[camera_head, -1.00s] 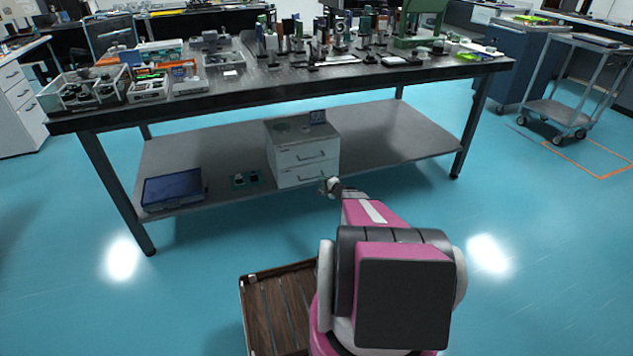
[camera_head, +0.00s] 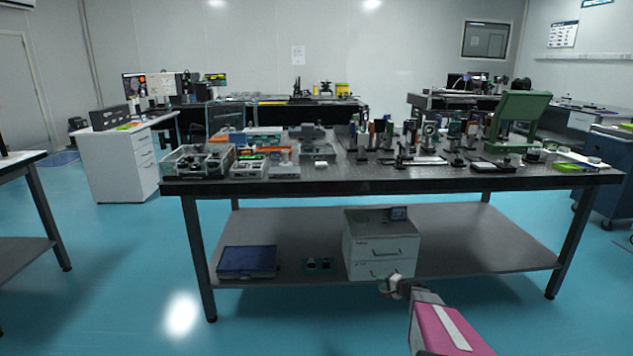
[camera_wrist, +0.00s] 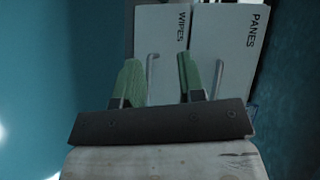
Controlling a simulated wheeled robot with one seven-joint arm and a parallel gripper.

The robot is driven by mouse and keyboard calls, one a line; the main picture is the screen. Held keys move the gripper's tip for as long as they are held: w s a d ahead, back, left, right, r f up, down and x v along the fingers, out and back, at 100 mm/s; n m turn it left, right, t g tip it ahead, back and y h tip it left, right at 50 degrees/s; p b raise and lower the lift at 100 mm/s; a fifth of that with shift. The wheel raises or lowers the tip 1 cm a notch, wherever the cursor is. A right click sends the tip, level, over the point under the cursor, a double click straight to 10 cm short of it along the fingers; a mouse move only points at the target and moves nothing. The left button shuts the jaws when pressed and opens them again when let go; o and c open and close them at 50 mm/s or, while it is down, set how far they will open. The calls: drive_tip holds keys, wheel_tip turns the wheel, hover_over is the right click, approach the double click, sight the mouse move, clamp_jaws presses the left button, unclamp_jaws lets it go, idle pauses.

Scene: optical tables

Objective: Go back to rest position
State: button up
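My gripper shows in the wrist view (camera_wrist: 159,78) with its two green fingers spread apart and nothing held between them. Beyond the fingers are two pale drawer fronts, the WIPES drawer (camera_wrist: 168,30) and the PANES drawer (camera_wrist: 226,40), each with a bar handle. Both drawers look shut. In the head view my gripper (camera_head: 391,287) is small, just in front of and below the white drawer box (camera_head: 370,246) on the lower shelf. My pink arm reaches in from the bottom. I cannot tell the exact gap between fingers and drawers.
The optical table (camera_head: 320,186) carries crowded optics, trays and a green press (camera_head: 520,118). Its lower shelf (camera_head: 465,250) also holds a blue case (camera_head: 247,261) and small boards (camera_head: 318,264). A white cabinet (camera_head: 120,165) stands left. Blue floor in front is open.

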drive_tip(key=s+a+r+n+g+h, duration=0.2)
drive_tip(key=s+a+r+n+g, duration=0.6)
drive_tip(key=s+a, duration=0.6)
drive_tip(key=s+r+n+g+h, duration=0.1)
drive_tip(key=s+r+h, duration=0.2)
drive_tip(key=s, duration=0.4)
drive_tip(key=s+d+r+g+h, duration=0.1)
drive_tip(key=s+r+h, duration=0.3)
drive_tip(key=s+r, duration=0.2)
drive_tip(key=shift+s+n+g, duration=0.4)
drive_tip(key=shift+s, duration=0.3)
